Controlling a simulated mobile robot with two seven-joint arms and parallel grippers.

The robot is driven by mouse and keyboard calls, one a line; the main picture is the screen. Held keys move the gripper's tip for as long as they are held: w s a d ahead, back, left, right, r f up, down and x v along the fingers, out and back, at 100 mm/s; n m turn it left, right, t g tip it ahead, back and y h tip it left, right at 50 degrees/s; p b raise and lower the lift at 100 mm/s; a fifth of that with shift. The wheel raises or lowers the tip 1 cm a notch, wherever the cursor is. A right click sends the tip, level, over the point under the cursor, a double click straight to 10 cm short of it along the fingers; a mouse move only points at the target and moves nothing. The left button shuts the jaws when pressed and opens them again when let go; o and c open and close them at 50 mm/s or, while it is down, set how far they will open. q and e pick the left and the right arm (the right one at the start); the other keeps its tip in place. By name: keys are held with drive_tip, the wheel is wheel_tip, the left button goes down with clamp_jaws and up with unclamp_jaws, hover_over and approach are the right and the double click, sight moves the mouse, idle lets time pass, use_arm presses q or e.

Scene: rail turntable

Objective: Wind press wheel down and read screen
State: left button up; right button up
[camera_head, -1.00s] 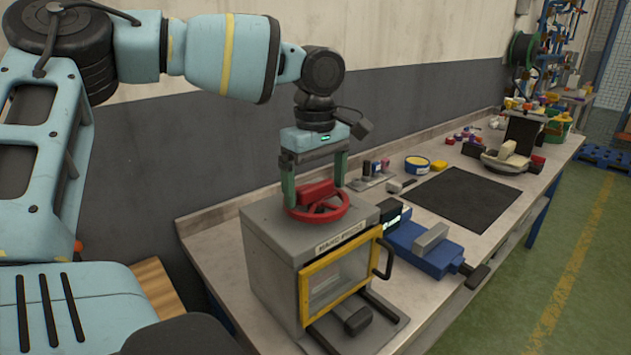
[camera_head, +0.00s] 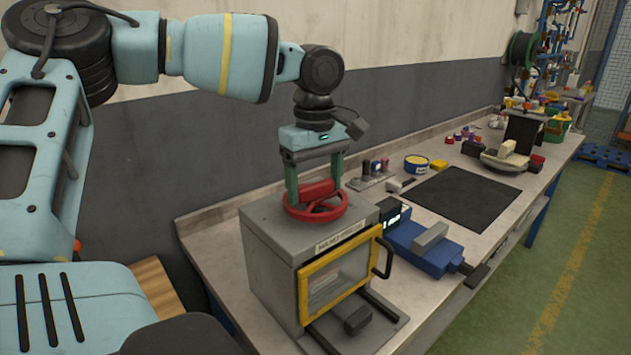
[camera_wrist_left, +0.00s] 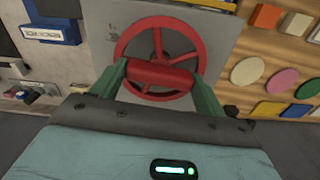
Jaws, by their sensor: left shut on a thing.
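The hand press is a grey box (camera_head: 270,270) with a yellow-framed clear window (camera_head: 335,285) in front. A red spoked wheel (camera_head: 332,209) with a red crossbar lies flat on its top; the wheel also shows in the left wrist view (camera_wrist_left: 133,44). My left gripper (camera_head: 315,190) points down from above, with its green fingers shut on the wheel's crossbar (camera_wrist_left: 159,76). A small dark screen (camera_head: 391,218) with faint lit characters stands beside the press; I cannot read it surely. My right gripper is not in view.
A blue vise-like device (camera_head: 425,248) stands right of the press. A black mat (camera_head: 462,197) covers the middle of the bench. Green floor is open at the right.

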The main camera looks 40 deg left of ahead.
use_arm(q)
drive_tip(key=m, duration=0.8)
drive_tip(key=shift+m, duration=0.4)
drive_tip(key=m, duration=0.3)
drive_tip(key=shift+m, duration=0.3)
drive_tip(key=m, duration=0.4)
drive_tip(key=shift+m, duration=0.3)
drive_tip(key=m, duration=0.4)
drive_tip(key=shift+m, duration=0.3)
drive_tip(key=m, duration=0.8)
drive_tip(key=shift+m, duration=2.2)
